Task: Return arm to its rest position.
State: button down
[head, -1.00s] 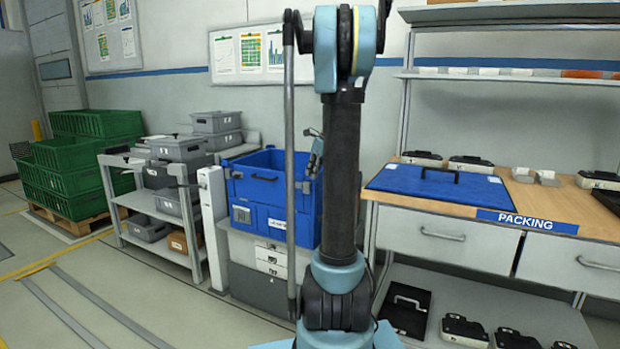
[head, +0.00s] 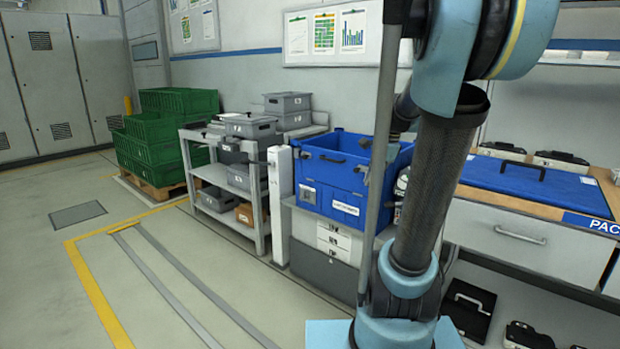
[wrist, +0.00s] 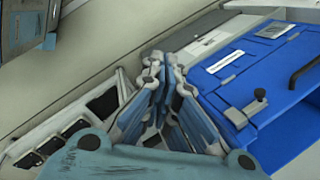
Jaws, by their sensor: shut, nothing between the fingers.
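My arm rises in the right half of the head view, in front of the workbench and the blue crate. My gripper (wrist: 165,68) shows in the wrist view with its fingers together and nothing between them. In the wrist view the blue crate (wrist: 260,75) with its black latch lies to the right of the fingers; I cannot tell the gap between them. In the head view my gripper is mostly hidden behind the arm and cannot be made out clearly.
The blue crate also shows in the head view (head: 338,182), on a grey stand. A grey shelf (head: 230,222) with grey bins and green crates (head: 155,160) stand to the left. The packing bench (head: 520,235) is at right.

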jog(key=s+a+f+n+h, duration=0.1)
jog(key=s+f+n, duration=0.5)
jog(key=s, duration=0.5)
jog(key=s+a+f+n+h, duration=0.1)
jog(key=s+f+n, duration=0.6)
jog(key=s+n, duration=0.3)
jog(key=shift+s+f+g, duration=0.3)
jog(key=shift+s+g, duration=0.1)
jog(key=shift+s, duration=0.35)
jog(key=shift+w+f, duration=0.2)
jog(key=shift+w, duration=0.3)
